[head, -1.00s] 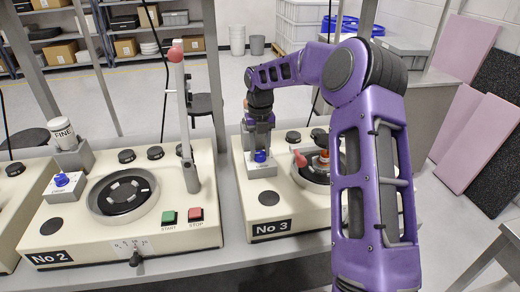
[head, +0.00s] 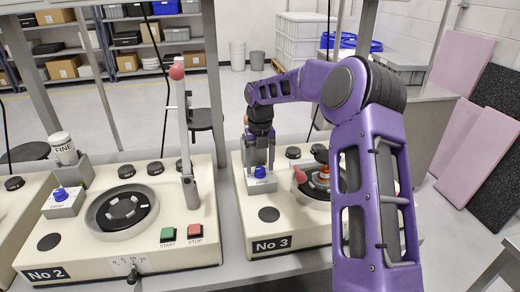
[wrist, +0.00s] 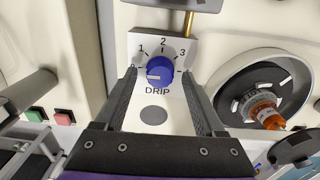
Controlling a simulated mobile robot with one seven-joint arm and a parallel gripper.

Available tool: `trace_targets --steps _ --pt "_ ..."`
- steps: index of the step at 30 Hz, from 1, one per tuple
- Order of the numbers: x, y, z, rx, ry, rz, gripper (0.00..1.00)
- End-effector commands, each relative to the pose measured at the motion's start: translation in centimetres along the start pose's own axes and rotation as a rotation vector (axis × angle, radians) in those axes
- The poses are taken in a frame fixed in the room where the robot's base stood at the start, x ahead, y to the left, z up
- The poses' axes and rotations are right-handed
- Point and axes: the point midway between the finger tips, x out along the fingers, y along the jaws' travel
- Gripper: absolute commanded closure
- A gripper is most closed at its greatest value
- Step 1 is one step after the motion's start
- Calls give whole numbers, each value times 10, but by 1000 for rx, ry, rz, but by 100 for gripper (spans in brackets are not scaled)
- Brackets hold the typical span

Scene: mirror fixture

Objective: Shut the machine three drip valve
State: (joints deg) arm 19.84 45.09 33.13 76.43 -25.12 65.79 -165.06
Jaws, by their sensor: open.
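The machine three drip valve is a blue knob (head: 260,172) on a grey block at the left of the machine marked No 3 (head: 300,222). In the wrist view the blue knob (wrist: 160,70) sits above the word DRIP, with 1, 2 and 3 around it. A pale mark on the knob seems to point left, below the 1. My gripper (wrist: 159,76) is open, its two fingers on either side of the knob with gaps showing. In the head view my gripper (head: 259,160) is right over the block, pointing down; its fingertips are hard to make out.
Machine No 2 (head: 120,215) stands to the left with its own blue knob (head: 61,194) and an upright lever arm (head: 184,130). On machine three, a round bowl with an orange-and-metal fixture (wrist: 265,108) lies right of the knob. A brass rod (wrist: 193,15) stands behind the block.

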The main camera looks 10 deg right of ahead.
Motion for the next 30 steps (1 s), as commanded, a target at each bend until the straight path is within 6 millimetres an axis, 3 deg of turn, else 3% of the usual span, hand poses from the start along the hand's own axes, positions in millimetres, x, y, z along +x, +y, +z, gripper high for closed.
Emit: trace_targets --steps 5,19,24,30 --pt "-29 0 1 0 -6 1 29" --pt "-139 1 1 -1 -4 0 29" --pt "-162 0 0 0 -2 0 29" --pt "-170 0 0 -1 0 0 29"
